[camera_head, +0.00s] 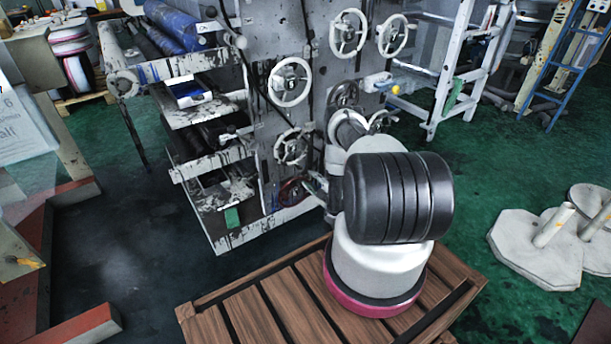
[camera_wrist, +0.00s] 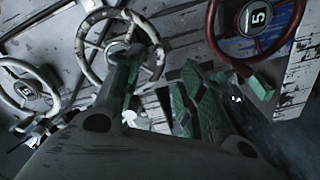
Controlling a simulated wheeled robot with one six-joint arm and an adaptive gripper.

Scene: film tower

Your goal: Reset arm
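My arm (camera_head: 398,198), with a black ribbed section, reaches toward the machine with handwheels in the head view. It hides most of my gripper there. In the wrist view my gripper (camera_wrist: 160,66) shows two dark green fingers standing apart, with no object clearly held between them. A white handwheel (camera_wrist: 88,62) is behind the left finger. A red handwheel (camera_wrist: 212,38) marked 5 is at the upper right, apart from the fingers. Another white handwheel (camera_wrist: 10,98) is at the left edge.
A slatted wooden pallet (camera_head: 208,325) lies below my arm. Shelves (camera_head: 197,110) with rollers stand at the machine's left side. White weights with posts (camera_head: 530,250) are on the green floor at right. A blue ladder (camera_head: 575,75) stands at the back right.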

